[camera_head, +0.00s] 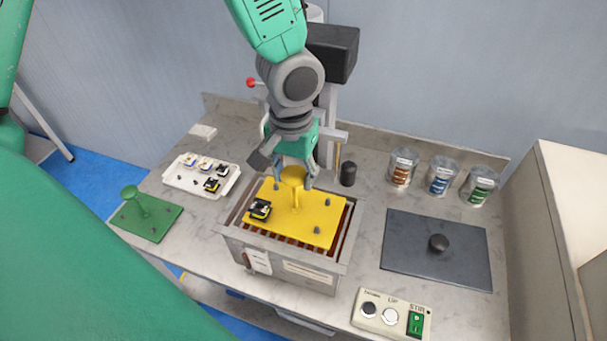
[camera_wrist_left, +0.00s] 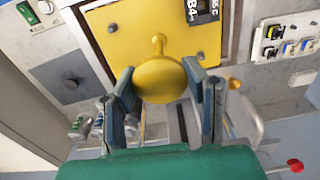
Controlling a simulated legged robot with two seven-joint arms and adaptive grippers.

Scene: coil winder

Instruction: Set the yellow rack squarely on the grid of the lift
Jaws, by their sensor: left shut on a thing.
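The yellow rack (camera_head: 317,222) is a flat plate with a central post and round knob, small dark pegs, and a black coil part (camera_head: 260,209) at its left corner. It lies over the open grey tank of the lift (camera_head: 231,232), and brown grid bars (camera_head: 290,241) show along its front and right edges. It looks slightly turned against the tank rim; I cannot tell whether it touches the grid. My left gripper (camera_head: 293,176) is shut on the rack's knob, which shows between the fingers in the left wrist view (camera_wrist_left: 160,80). My right gripper is not in view.
A green rack (camera_head: 158,219) lies at the left. A white tray (camera_head: 230,184) holds several coil parts behind it. Several cans (camera_head: 402,168) stand at the back right. A dark lid (camera_head: 460,262) with a knob lies right of the tank, and a button panel (camera_head: 361,321) at the front.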

